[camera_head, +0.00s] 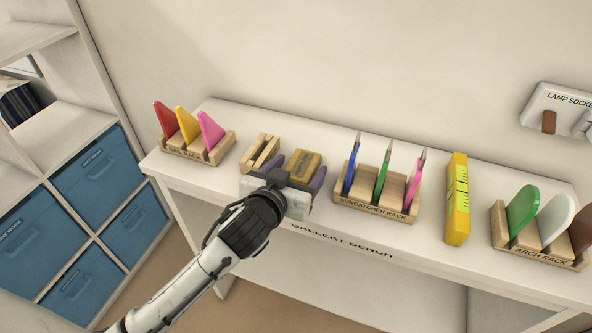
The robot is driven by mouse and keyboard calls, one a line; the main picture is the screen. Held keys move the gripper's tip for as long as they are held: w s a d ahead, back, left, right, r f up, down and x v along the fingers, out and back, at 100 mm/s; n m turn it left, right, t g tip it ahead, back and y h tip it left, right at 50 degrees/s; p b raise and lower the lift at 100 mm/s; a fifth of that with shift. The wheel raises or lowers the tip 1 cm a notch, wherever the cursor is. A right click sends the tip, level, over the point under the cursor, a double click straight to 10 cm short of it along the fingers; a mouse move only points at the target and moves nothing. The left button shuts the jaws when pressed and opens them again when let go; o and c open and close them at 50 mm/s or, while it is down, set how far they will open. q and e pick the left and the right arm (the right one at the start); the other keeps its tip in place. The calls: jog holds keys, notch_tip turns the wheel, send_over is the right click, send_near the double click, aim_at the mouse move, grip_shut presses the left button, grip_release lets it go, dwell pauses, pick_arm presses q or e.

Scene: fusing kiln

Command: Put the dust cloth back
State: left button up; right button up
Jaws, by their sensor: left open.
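A mustard-yellow block with faint dark lettering, which looks like the folded dust cloth (305,164), is on the white bench. My left gripper (300,171) reaches in from the left at the bench's front edge. Its two dark purplish fingers are apart, one on each side of the yellow block. I cannot tell whether they touch it. The gripper's body hides the near part of the block and what is under it. A small slotted wooden holder (260,152) stands just left of the gripper and looks empty. My right gripper is not in view.
The bench (330,228) also holds a rack with red, yellow and pink pieces (202,157), the suncatcher rack (375,206), a yellow upright block with black marks (457,198) and the arch rack (540,252). A lamp socket (560,108) is on the wall.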

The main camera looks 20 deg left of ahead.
pick_arm(q)
jog(key=v, duration=1.2)
jog(key=shift+r+b, duration=0.15)
jog(key=shift+b, duration=0.2)
